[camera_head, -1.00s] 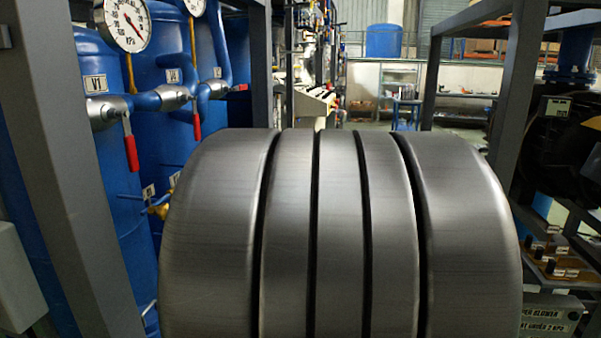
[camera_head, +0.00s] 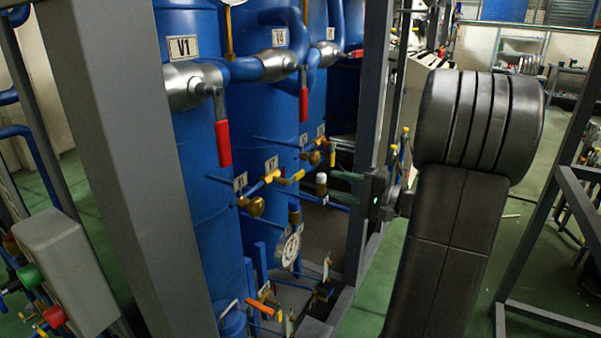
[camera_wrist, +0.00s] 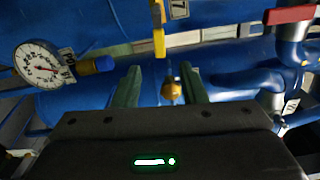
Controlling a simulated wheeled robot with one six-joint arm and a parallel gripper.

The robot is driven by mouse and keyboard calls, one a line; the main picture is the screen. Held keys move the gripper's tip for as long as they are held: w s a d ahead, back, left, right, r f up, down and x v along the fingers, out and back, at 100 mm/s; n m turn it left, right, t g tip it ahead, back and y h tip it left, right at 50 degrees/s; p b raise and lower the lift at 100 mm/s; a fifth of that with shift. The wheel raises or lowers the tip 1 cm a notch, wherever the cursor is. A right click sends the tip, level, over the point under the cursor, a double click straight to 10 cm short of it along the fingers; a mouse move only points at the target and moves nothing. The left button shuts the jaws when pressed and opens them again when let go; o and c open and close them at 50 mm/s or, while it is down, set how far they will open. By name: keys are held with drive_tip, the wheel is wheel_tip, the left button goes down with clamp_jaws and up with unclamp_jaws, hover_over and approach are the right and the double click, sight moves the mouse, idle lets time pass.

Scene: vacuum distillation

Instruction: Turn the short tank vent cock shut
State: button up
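Brass cocks stand on thin blue pipes at the blue tanks; which one is the short tank's vent cock I cannot tell for sure. The nearer cock (camera_head: 265,185) has a yellow handle and brass body, with the handle slanting along its pipe. Another brass cock (camera_head: 316,156) sits farther back. My gripper (camera_head: 328,187) is to the right of them, its green fingers pointing left. In the wrist view my gripper (camera_wrist: 160,70) is open and empty. A yellow handle (camera_wrist: 158,40) and a brass knob (camera_wrist: 172,92) show ahead, around the gap between the fingers; contact is not visible.
A grey frame post (camera_head: 115,150) stands at the left, and another post (camera_head: 375,110) stands close behind my gripper. Red-handled valves (camera_head: 222,140) hang above the cocks. A round gauge (camera_head: 290,248) and an orange-handled valve (camera_head: 262,306) sit below. Green floor is open at the right.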

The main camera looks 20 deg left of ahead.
sight(301, 176)
drive_tip(key=a, duration=0.3)
drive_tip(key=a+p, duration=0.1)
drive_tip(key=a, duration=0.3)
drive_tip(key=w+a, duration=0.1)
drive_tip(key=a, duration=0.3)
drive_tip(key=shift+a+p, duration=0.2)
drive_tip(key=shift+p, duration=0.2)
drive_tip(key=shift+f, duration=0.1)
clamp_jaws()
